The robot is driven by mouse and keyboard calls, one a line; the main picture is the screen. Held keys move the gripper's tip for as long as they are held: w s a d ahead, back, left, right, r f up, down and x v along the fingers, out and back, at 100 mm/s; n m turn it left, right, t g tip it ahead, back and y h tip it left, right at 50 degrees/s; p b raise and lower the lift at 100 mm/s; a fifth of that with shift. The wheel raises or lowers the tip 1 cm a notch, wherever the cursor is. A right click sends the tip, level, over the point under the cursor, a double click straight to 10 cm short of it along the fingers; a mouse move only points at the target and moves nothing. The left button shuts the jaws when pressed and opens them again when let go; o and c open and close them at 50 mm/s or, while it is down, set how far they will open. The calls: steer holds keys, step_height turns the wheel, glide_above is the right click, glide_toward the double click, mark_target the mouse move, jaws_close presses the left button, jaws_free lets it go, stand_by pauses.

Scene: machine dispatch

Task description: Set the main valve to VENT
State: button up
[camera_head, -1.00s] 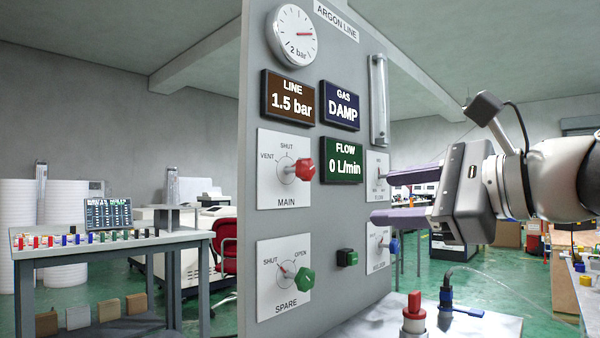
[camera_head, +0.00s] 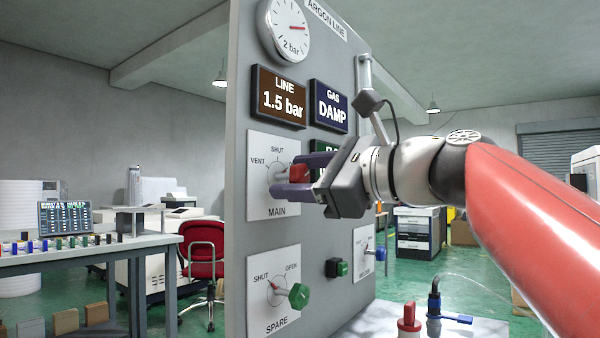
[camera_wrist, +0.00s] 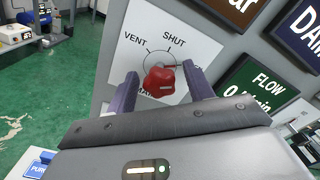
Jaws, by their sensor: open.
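The MAIN valve is a red knob (camera_wrist: 160,80) on a white plate marked VENT, SHUT and MAIN (camera_head: 262,200) on the grey panel. In the wrist view its thin pointer line runs to the right of the SHUT mark, away from VENT. My gripper (camera_head: 287,183) is open in front of the plate. Its purple fingers stand on either side of the red knob, which also shows between them in the head view (camera_head: 299,172). I cannot tell whether either finger touches it.
The SPARE valve with a green knob (camera_head: 299,296) is below. The LINE display (camera_head: 279,97) reads 1.5 bar and the GAS display (camera_head: 330,106) DAMP.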

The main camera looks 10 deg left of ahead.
steer(key=c, duration=1)
steer(key=shift+o, duration=0.2)
